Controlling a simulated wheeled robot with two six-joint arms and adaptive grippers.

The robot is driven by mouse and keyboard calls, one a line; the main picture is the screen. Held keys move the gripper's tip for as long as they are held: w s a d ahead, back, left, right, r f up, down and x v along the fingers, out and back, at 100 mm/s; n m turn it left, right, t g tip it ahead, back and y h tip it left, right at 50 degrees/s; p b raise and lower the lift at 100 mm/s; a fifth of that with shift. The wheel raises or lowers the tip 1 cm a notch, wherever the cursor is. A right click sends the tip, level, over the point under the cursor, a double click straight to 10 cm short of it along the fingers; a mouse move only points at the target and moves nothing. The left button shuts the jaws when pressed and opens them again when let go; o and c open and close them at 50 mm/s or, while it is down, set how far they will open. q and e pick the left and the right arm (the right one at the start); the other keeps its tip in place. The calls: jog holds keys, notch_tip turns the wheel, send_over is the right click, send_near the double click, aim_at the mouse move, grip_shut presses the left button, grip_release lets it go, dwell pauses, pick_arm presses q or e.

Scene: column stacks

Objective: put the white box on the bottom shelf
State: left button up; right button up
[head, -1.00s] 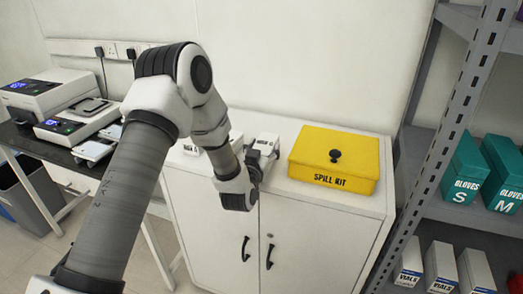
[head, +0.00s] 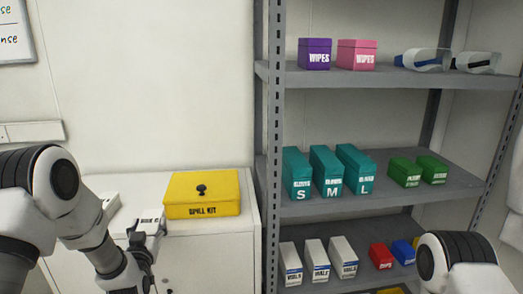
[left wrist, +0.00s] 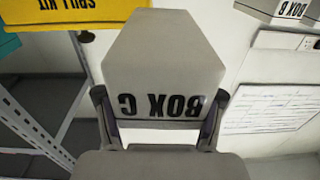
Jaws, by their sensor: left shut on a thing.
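My left gripper (head: 144,247) is shut on a white box (head: 149,221) at the front of the white cabinet's top. In the left wrist view, the white box (left wrist: 165,60) sits between the fingers and reads "BOX C", upside down. I cannot tell if it still touches the cabinet. The bottom shelf (head: 335,285) of the grey rack at the right holds several small boxes. Part of my right arm shows at the lower right; its gripper is out of view.
A yellow spill kit (head: 202,195) stands on the cabinet (head: 215,262), right of the held box. Another white box (head: 104,203) is to its left; in the wrist view, one reads "BOX B" (left wrist: 278,9). White vial boxes (head: 317,262) and red and blue boxes (head: 381,256) occupy the bottom shelf.

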pick_arm(q)
jog(key=s+d+f+m+h, duration=0.1)
jog(key=s+d+f, duration=0.3)
jog(key=d, duration=0.4)
jog(key=s+d+f+m+h+p, duration=0.1)
jog(key=s+d+f+h, duration=0.2)
jog(key=d+f, duration=0.2)
jog(key=d, duration=0.2)
jog(key=shift+s+d+f+m+t+p, duration=0.15)
jog(key=shift+s+d+m+t+p, duration=0.15)
jog(key=shift+s+d+m, duration=0.1)
jog(key=s, duration=0.1)
jog(key=s+r, duration=0.1)
jog(key=s, duration=0.1)
jog(key=s+r, duration=0.1)
jog(key=s, duration=0.1)
jog(key=shift+d, duration=0.25)
jog(key=shift+w+f, duration=0.1)
